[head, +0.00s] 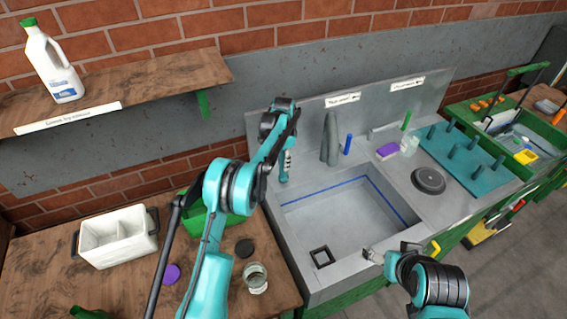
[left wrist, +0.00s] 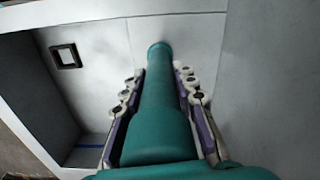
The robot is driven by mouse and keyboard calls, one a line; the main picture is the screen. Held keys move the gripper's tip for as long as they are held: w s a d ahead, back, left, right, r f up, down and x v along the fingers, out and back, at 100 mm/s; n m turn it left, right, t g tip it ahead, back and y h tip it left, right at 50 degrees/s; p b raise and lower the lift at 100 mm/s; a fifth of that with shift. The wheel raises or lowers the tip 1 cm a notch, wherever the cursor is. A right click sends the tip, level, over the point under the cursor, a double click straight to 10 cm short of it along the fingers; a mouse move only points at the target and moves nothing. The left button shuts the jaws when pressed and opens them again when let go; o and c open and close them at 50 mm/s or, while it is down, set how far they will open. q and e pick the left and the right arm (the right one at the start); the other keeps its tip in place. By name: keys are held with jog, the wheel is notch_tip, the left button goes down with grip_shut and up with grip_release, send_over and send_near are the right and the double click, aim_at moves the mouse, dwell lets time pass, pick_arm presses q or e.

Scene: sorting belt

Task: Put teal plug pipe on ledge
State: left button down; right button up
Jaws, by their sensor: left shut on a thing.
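My left gripper (head: 284,168) hangs over the left wall of the grey sink (head: 330,215), fingers pointing down. In the left wrist view its two fingers (left wrist: 158,100) are shut on the teal plug pipe (left wrist: 158,88), a round teal tube with a wider near part. The pipe points away from the wrist towards the pale sink surface; I cannot tell whether it touches. In the head view the pipe is mostly hidden by the gripper. A grey back ledge with white labels (head: 342,99) runs behind the sink. My right gripper (head: 374,256) is near the sink's front right; its jaws are unclear.
A square drain (head: 321,257) is in the sink. A grey tap (head: 330,138), blue stick (head: 348,144), purple sponge (head: 388,151) and teal peg rack (head: 465,150) stand behind and right. A glass jar (head: 255,278) and white caddy (head: 118,237) are left. A wooden shelf (head: 150,85) holds a jug (head: 52,65).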

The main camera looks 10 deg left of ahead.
pick_arm(q)
jog(key=shift+f, duration=0.15)
jog(key=c, duration=1.2)
grip_release()
